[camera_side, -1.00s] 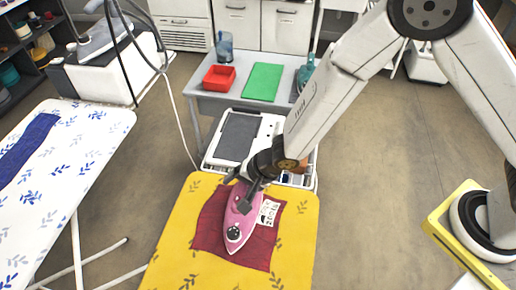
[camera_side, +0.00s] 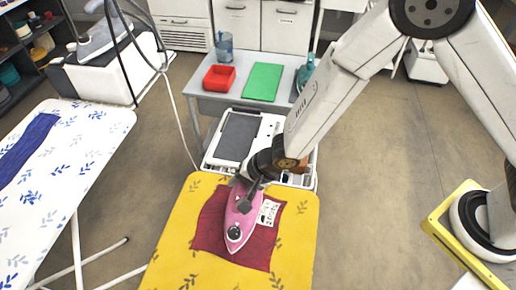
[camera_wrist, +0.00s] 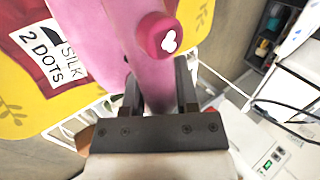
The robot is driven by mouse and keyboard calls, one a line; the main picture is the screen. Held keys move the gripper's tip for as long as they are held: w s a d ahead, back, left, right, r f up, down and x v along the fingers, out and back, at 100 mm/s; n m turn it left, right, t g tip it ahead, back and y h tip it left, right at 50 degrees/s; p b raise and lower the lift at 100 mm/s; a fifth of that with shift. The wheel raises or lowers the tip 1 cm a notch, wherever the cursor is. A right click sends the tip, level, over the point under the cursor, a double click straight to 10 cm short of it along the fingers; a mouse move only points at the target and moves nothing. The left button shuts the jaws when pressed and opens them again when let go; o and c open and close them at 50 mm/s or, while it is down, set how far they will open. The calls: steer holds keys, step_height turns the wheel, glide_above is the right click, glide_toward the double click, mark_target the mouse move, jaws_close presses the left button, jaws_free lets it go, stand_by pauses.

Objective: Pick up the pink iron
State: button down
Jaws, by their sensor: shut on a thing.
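The pink iron (camera_side: 238,222) is on a dark red cloth (camera_side: 258,252) on the yellow ironing board (camera_side: 170,262) in the side view. Its pointed end with a dark round dial faces the front. My gripper (camera_side: 245,197) reaches down to its rear part from the upper right. In the wrist view, my gripper (camera_wrist: 158,85) has one finger on each side of the pink iron (camera_wrist: 92,35), shut on its handle. A round pink knob with a white mark shows beside the fingers. I cannot tell if the iron's sole touches the cloth.
A white label (camera_side: 268,212) reading "SILK 2 DOTS" lies right of the iron. A white ironing board (camera_side: 75,150) stands at left.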

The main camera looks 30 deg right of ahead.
steer(key=shift+w+r, duration=0.1)
steer(key=shift+r, duration=1.15)
steer(key=s+d+r, duration=0.6)
steer(key=s+r, duration=0.4)
steer(key=s, duration=0.2)
steer(key=shift+s+d+r, duration=0.2)
steer(key=shift+d, duration=0.15)
steer(key=shift+w, duration=0.4)
